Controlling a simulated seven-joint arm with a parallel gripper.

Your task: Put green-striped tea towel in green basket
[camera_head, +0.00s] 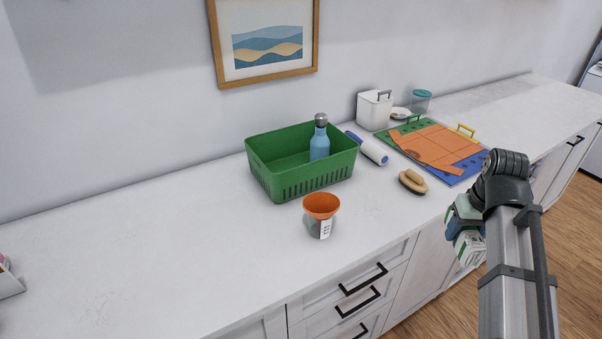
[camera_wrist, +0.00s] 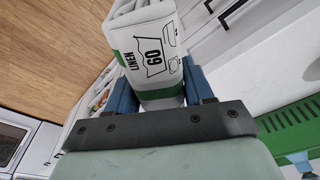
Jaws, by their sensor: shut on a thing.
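The green-striped tea towel (camera_head: 467,249) is a folded white bundle with green bands. It hangs at my gripper, beyond the counter's front edge. In the wrist view the towel (camera_wrist: 145,50) shows a printed label reading "LINEN 60". My gripper (camera_head: 462,222) is shut on it, with a blue finger on each side in the wrist view (camera_wrist: 160,92). The green basket (camera_head: 315,179) stands on the counter, left of my gripper and apart from it. A blue bottle (camera_head: 319,143) stands upright inside. Part of the basket (camera_wrist: 291,127) shows at the wrist view's right edge.
An orange-topped jar (camera_head: 321,208) stands just in front of the basket. A lint roller (camera_head: 371,149), a brush (camera_head: 412,182), and blue and green boards with an orange piece (camera_head: 432,147) lie to its right. The counter's left part is mostly clear.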

